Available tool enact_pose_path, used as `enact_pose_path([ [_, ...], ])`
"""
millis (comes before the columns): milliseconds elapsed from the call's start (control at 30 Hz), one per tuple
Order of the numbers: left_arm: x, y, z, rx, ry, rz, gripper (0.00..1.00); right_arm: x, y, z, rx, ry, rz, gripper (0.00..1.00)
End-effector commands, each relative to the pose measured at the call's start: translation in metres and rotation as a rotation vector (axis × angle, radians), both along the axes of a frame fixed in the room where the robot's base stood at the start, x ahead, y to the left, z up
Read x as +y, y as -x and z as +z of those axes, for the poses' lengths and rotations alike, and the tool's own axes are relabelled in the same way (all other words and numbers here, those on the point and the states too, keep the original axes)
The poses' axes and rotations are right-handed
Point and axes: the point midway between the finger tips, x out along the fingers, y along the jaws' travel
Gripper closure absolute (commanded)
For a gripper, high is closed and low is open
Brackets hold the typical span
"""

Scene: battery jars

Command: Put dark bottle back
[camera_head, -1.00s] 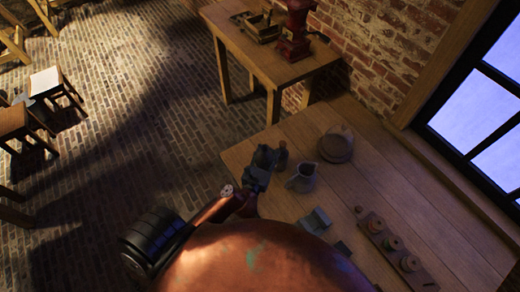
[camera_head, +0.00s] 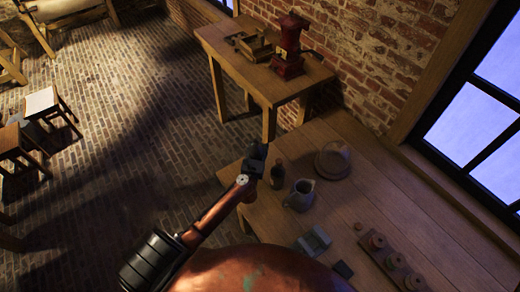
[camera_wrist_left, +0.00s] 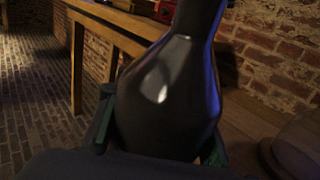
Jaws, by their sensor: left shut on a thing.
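My left gripper (camera_head: 256,163) is shut on a dark bottle. In the left wrist view the dark bottle (camera_wrist_left: 172,98) fills the middle, slightly tilted, with its neck cut off at the top. The fingers (camera_wrist_left: 158,143) are at either side of its lower body, and its base is hidden. In the head view the held bottle is hard to separate from the dark gripper, near the left edge of the wooden table (camera_head: 420,215). My right gripper is not in view.
A small brown bottle (camera_head: 277,175), a grey jug (camera_head: 300,196) and round dishes (camera_head: 332,162) stand just right of the gripper. A grey box (camera_head: 313,241) and a rack with several lidded pots (camera_head: 395,261) are nearer. A second table (camera_head: 235,60) holds a red grinder (camera_head: 289,50).

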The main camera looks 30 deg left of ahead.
Motion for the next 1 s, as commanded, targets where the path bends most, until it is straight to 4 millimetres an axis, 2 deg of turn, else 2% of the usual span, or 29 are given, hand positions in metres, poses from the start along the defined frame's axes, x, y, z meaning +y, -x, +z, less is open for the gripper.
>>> enact_pose_path([
  [100,0.005,-0.010,-0.013,-0.003,-0.001,-0.001,1.00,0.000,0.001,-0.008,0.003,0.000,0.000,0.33],
  [267,0.009,-0.016,-0.020,-0.002,-0.002,-0.001,1.00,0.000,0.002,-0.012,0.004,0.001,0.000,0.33],
  [333,0.011,-0.021,-0.027,-0.002,-0.003,-0.002,1.00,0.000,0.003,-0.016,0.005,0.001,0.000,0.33],
  [500,0.012,-0.020,-0.053,-0.001,-0.001,-0.001,1.00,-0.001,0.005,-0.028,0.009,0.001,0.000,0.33],
  [967,0.011,-0.020,-0.059,-0.003,0.000,-0.001,1.00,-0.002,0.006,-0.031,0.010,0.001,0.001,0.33],
  [1000,0.012,-0.019,-0.060,-0.001,0.000,-0.001,0.77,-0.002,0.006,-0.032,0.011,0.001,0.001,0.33],
])
